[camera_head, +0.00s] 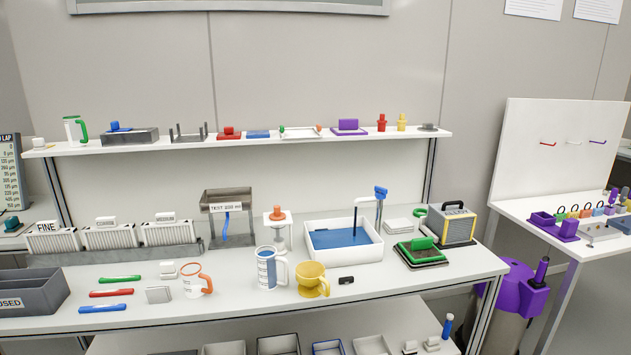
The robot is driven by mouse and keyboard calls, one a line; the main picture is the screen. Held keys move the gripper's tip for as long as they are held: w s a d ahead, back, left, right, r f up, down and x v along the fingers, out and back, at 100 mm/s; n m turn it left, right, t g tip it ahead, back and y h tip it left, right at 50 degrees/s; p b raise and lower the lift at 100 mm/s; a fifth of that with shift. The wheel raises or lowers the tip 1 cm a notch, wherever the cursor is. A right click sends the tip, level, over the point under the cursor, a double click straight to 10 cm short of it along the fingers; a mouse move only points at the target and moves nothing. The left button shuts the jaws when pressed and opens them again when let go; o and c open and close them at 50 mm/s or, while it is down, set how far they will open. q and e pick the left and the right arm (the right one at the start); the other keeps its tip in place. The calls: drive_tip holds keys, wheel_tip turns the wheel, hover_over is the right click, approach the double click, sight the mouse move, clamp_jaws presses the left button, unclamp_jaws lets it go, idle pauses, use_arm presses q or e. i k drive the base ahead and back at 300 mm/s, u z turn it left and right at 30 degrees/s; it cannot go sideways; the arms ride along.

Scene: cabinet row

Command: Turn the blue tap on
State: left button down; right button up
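A thin white spout (364,200) runs left from the post. A dark thin vertical piece (354,222) hangs below the spout's end. A blue surface (340,238) fills the basin's floor; I cannot tell whether it is water or a liner. Whether the tap is on or off is not clear at this size. Neither of my grippers is in view.
Left of the basin stand an orange-topped white stand (278,228) and a grey tank (227,202) with a blue piece below. A blue-white mug (269,268) and yellow mug (312,279) stand in front.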

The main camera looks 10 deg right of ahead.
sight(381, 191)
drive_tip(key=z, duration=0.1)
drive_tip(key=i, duration=0.9)
drive_tip(key=z, duration=0.6)
